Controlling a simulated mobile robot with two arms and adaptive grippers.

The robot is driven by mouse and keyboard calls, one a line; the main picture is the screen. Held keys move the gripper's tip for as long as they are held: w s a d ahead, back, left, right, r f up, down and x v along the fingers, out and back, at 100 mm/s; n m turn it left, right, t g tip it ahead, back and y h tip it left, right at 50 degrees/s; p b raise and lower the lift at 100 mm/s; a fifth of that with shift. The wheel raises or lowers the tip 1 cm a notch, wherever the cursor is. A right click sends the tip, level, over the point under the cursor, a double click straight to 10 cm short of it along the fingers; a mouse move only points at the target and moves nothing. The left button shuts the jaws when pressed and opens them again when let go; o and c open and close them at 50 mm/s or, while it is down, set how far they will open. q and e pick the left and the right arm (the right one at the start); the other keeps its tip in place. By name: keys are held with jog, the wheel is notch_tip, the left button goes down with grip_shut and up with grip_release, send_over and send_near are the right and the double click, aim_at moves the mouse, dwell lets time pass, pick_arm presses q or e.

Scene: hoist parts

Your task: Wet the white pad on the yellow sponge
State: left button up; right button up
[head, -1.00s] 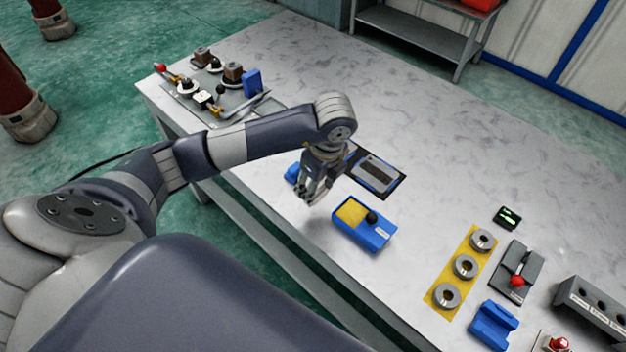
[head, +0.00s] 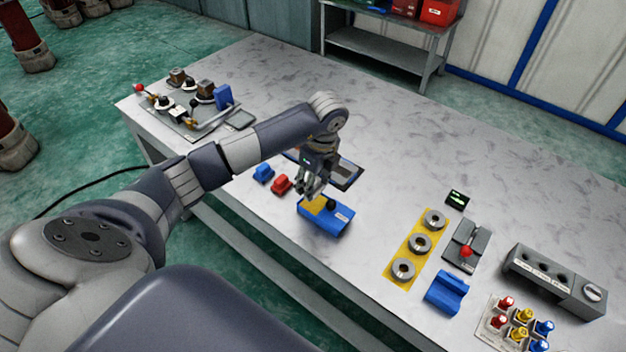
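The yellow sponge (head: 311,207) lies in the left end of a blue tray (head: 335,222) near the table's front edge. A round black knob (head: 331,204) stands beside it on the same tray. My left gripper (head: 311,193) points down over the sponge's left and back side and hides part of it. Its fingers are too small and dark to show whether they are apart, touching the sponge or holding something. I cannot make out a white pad; it may be hidden at the fingers. My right gripper is out of view.
A blue block (head: 263,172) and a red block (head: 281,184) lie left of the tray. A dark framed plate (head: 347,175) lies behind my gripper. A yellow strip with metal rings (head: 420,243) and a blue cradle (head: 447,292) are to the right.

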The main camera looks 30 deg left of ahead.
aim_at(313, 203)
pick_arm(q)
notch_tip(313, 203, down, 2)
jog(key=shift+f+b, duration=0.25)
jog(key=shift+b, duration=0.5)
jog(key=shift+f+b, duration=0.4)
jog(key=shift+f, duration=0.5)
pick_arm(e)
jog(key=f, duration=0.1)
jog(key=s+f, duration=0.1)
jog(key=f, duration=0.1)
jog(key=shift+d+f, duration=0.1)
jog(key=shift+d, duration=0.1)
pick_arm(q)
jog(key=shift+f, duration=0.1)
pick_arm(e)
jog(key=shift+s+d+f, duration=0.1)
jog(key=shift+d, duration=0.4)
pick_arm(q)
jog(key=shift+s+d+f+b, duration=0.1)
jog(key=shift+f+b, duration=0.1)
jog(key=shift+b, duration=0.1)
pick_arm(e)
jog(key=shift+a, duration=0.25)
pick_arm(q)
jog(key=shift+s+f, duration=0.15)
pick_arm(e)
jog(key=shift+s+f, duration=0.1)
